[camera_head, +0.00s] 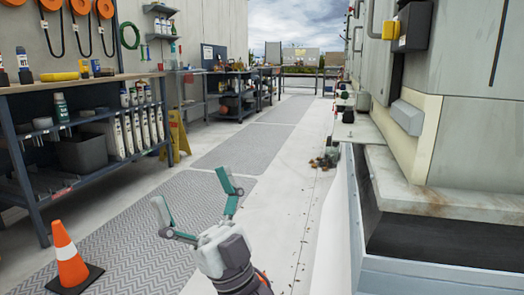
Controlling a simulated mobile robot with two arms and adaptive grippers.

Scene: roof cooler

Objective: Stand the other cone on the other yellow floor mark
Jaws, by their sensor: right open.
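An orange cone (68,256) with a white band stands upright on its black square base at the lower left, by the edge of the grey patterned mat. My right gripper (192,188) reaches in from the bottom middle. Its two green-tipped fingers are spread wide with nothing between them. It is to the right of the cone and apart from it, over the mat and the pale floor. No yellow floor mark and no second cone can be made out. My left gripper does not show.
A workbench (72,88) with shelves of bottles and bins runs along the left wall. A yellow folding sign (178,133) stands at its far end. A large cooler unit (470,130) fills the right side. Small brown debris (326,159) lies on the floor ahead.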

